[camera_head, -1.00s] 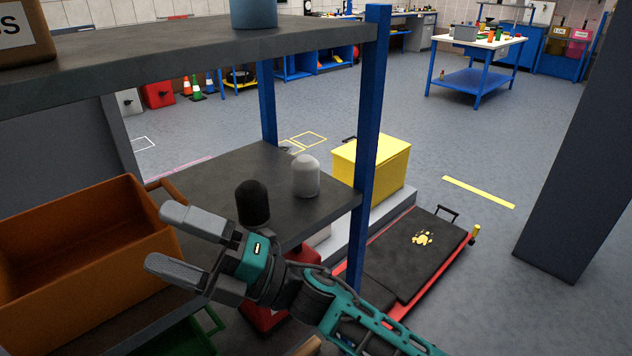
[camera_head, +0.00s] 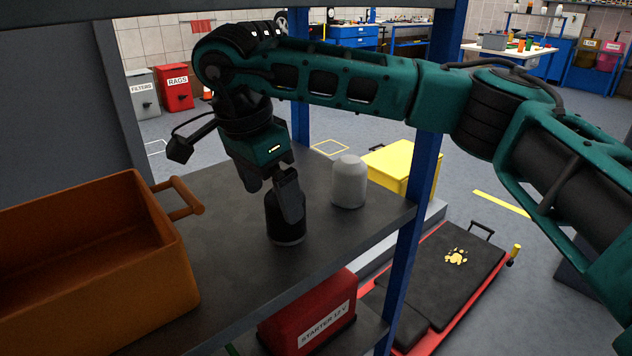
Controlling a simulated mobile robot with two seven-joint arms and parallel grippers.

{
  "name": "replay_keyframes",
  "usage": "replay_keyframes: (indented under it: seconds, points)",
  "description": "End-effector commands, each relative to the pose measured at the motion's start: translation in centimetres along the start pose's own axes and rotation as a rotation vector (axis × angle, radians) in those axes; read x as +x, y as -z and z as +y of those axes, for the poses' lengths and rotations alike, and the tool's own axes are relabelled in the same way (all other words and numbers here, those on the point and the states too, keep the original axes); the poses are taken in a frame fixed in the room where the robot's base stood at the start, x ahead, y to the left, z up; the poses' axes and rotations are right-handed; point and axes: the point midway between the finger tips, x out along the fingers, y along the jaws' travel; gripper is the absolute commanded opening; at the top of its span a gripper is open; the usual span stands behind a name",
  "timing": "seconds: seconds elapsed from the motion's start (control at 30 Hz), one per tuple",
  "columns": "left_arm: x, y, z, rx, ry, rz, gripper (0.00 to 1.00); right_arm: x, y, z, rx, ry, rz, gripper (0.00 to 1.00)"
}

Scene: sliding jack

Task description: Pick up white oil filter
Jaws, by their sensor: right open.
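The white oil filter (camera_head: 348,182) stands upright on the dark shelf, near its right end. A black oil filter (camera_head: 285,228) stands to its left, partly covered by a finger of my right gripper. My right gripper (camera_head: 272,198) points down, open, at the black filter and left of the white one. One finger overlaps the black filter in the picture; whether it touches cannot be told. The white filter is apart from the fingers and in plain view. My left gripper is not in view.
An orange-brown crate (camera_head: 165,255) with a handle stands on the shelf's left. A blue post (camera_head: 408,240) rises at the shelf's right corner. A red starter box (camera_head: 312,312) sits below. An upper shelf edge (camera_head: 60,15) crosses the top.

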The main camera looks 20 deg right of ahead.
Motion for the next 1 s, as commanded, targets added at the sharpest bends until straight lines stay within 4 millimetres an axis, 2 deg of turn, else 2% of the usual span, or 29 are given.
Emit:
replay_keyframes:
  seconds: [0.03,0.2,0.6,0.87,1.0]
  points:
    - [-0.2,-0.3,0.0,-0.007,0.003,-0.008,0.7,-0.3,1.3,0.0,0.006,0.001,0.067,0.96]
    - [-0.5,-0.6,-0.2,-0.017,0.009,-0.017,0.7,-0.7,4.0,0.1,0.015,-0.007,0.18,0.96]
    - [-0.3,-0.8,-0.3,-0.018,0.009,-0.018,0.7,0.8,11.3,0.2,0.017,-0.009,0.184,0.96]
    - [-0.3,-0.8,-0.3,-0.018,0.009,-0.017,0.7,1.3,13.2,0.2,0.014,-0.008,0.182,0.96]
    - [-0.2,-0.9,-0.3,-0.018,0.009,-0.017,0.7,1.7,15.1,0.3,0.018,-0.009,0.182,0.96]
